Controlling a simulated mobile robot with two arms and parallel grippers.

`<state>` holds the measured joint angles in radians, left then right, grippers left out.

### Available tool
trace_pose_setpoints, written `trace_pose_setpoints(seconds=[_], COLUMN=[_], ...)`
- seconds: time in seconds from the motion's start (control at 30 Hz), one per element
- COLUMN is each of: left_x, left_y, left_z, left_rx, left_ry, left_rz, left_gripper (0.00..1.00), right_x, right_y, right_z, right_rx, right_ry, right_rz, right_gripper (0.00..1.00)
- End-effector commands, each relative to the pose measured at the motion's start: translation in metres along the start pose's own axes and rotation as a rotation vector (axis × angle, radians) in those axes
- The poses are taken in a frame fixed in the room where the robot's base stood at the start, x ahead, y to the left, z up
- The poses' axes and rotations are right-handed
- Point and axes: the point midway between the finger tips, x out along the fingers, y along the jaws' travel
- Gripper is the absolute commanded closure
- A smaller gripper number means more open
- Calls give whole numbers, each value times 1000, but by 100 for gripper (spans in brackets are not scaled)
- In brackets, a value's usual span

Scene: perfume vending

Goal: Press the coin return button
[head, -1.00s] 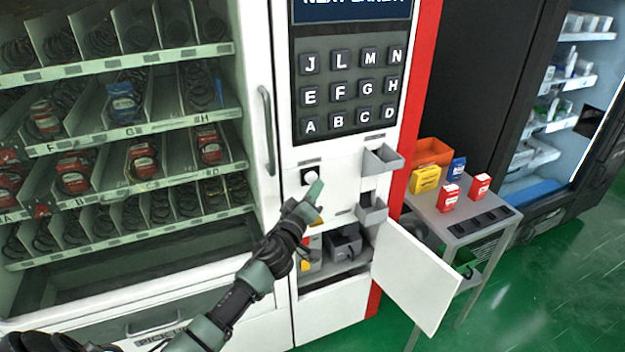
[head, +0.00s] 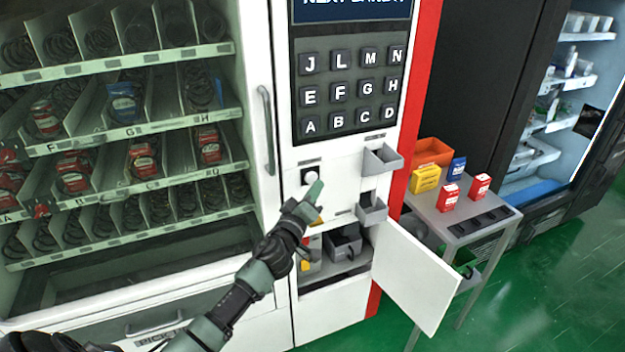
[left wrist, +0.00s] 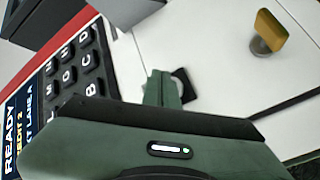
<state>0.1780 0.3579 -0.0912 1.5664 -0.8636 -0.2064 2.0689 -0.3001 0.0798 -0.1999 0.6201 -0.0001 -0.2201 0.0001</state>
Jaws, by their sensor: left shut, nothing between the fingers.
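The coin return button (head: 308,176) is a round white button on a small black square plate, on the white panel below the keypad. My left gripper (head: 316,189) is shut and empty, its fingertips just right of and below the button, overlapping its edge in the head view. In the left wrist view the shut fingertips (left wrist: 161,88) point at the panel beside the black button plate (left wrist: 185,84), covering part of it. The white button face is hidden there. I cannot tell whether the fingertips touch the button. My right gripper is not in view.
A gold knob (left wrist: 270,32) stands out of the panel near my left gripper. Grey trays (head: 383,160) jut out to the right. Below, a white door (head: 418,276) hangs open. A side table (head: 425,205) with small boxes stands at the right.

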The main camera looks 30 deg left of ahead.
Motion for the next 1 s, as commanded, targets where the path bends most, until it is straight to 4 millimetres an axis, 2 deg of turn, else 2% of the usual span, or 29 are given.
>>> trace_pose_setpoints(seconds=[1.0], left_x=[9], left_y=[-6], left_z=[-7], left_rx=[0], left_ry=[0], left_rz=[0], left_gripper=[100], right_x=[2], right_y=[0], right_z=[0], right_rx=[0], right_ry=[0], right_rz=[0], right_gripper=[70])
